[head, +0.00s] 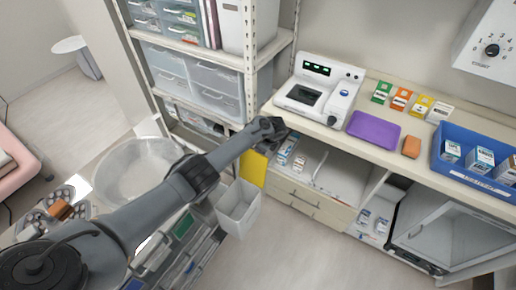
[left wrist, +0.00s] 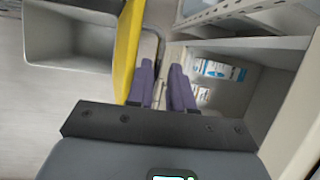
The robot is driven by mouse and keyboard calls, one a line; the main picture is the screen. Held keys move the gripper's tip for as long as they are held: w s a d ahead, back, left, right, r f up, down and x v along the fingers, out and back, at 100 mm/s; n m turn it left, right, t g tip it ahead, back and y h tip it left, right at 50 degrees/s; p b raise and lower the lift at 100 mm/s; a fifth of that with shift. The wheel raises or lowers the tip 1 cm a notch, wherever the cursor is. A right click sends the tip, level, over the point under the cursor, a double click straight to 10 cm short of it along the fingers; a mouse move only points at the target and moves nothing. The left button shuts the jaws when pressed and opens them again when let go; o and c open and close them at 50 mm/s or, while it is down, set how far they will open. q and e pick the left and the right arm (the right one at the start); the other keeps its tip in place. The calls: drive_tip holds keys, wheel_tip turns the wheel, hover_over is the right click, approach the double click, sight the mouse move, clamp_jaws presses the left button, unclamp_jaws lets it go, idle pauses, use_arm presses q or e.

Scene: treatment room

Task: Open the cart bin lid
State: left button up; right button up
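The cart bin (head: 238,210) is a small light-grey open-topped bin hanging at the cart's right side. Its yellow lid (head: 253,170) stands upright at the bin's far edge, and the bin mouth is uncovered. In the left wrist view the bin (left wrist: 70,40) lies to the left, with the lid (left wrist: 128,50) seen nearly edge-on. My left gripper (head: 268,135) is above and behind the lid in the head view. In the left wrist view its purple fingers (left wrist: 162,88) are a little apart with nothing held between them. The lid is beside the left finger; contact is unclear. My right gripper is not in view.
The counter (head: 325,125) with an analyser (head: 320,88) and purple tray (head: 374,130) is just right of the gripper. Below it are an open shelf and drawers (head: 310,203). A drawer rack (head: 200,75) stands behind. The floor right of the bin is clear.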

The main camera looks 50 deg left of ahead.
use_arm(q)
drive_tip(key=v, duration=0.1)
drive_tip(key=p+v, duration=0.1)
drive_tip(key=v, duration=0.1)
drive_tip(key=p+v, duration=0.1)
drive_tip(key=v, duration=0.1)
drive_tip(key=shift+w+a+r, duration=0.1)
drive_tip(key=shift+w+r, duration=0.15)
drive_tip(key=shift+w, duration=0.1)
drive_tip(key=shift+v, duration=1.05)
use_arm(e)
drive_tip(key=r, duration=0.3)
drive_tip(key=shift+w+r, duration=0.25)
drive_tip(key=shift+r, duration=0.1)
use_arm(q)
drive_tip(key=shift+s, duration=0.1)
